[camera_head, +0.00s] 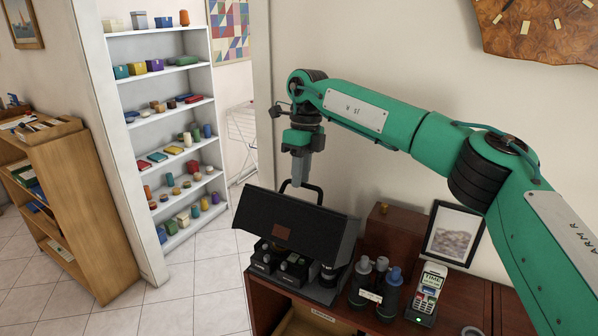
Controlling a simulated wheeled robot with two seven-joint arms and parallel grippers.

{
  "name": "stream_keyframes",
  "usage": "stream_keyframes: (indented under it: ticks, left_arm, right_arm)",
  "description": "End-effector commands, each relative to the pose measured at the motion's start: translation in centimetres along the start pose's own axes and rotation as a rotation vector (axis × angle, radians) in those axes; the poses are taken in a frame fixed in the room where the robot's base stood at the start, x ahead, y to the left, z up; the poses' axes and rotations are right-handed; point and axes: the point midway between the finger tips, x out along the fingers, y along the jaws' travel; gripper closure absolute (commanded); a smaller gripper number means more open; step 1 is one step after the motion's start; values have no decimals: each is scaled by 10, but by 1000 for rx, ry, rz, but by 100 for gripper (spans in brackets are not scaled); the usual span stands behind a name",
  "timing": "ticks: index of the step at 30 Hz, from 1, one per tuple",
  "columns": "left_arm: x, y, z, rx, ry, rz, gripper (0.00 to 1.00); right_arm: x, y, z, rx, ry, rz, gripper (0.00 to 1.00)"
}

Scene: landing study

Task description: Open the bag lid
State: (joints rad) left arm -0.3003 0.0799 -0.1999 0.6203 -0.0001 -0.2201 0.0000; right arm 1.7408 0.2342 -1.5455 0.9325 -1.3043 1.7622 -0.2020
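The bag (262,268) is a black case on the brown cabinet, with camera-like items and a lens showing inside it. Its dark lid (315,228) stands tilted up at the back, with a small brown patch on its face. A black handle (317,188) loops above the lid's top edge. My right gripper (299,183) points down at the lid's top edge, beside the handle. Its grey fingers overlap in this view, so their opening and any contact with the lid or handle cannot be made out. My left gripper is out of view.
Dark bottles (388,293), a cordless phone (428,290) in its dock and a framed picture (453,234) stand right of the bag. A brown box (392,231) is behind.

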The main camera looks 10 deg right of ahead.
Motion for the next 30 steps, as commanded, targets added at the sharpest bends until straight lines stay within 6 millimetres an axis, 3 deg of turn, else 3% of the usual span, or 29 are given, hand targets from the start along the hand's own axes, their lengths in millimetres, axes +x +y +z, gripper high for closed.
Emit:
stream_keyframes:
  ticks: [17, 30]
  left_arm:
    - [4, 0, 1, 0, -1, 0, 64]
    - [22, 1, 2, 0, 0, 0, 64]
  right_arm:
    - [-10, 1, 1, -2, -4, 0, 68]
    - [-91, 2, 1, -1, -5, 0, 68]
